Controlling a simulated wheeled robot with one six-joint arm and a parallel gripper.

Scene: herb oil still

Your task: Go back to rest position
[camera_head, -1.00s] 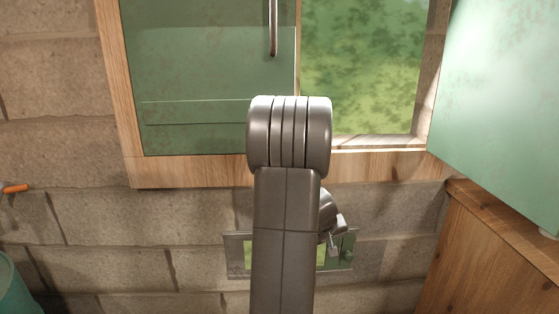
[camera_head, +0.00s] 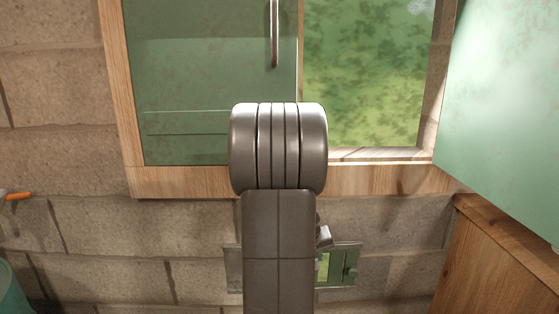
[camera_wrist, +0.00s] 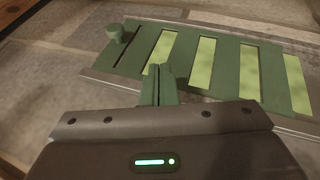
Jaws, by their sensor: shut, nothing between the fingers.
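My gripper (camera_wrist: 157,84) is shut and empty in the wrist view, its two green fingers together. The fingertips show in front of a green slatted vent panel (camera_wrist: 182,54). Whether they touch it I cannot tell. The panel has light green openings and a round green knob (camera_wrist: 116,33) at its left end. In the head view the vent panel (camera_head: 347,272) is low on the block wall, partly hidden behind my arm. Only a small grey piece of my wrist shows beside the arm there; the fingers are hidden.
A wood-framed window with a green sliding pane (camera_head: 190,75) and a handle (camera_head: 274,35) is above the vent. A green panel (camera_head: 505,110) and a wooden cabinet side (camera_head: 500,255) stand at the right. An orange-handled thing (camera_head: 18,196) is at the left edge.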

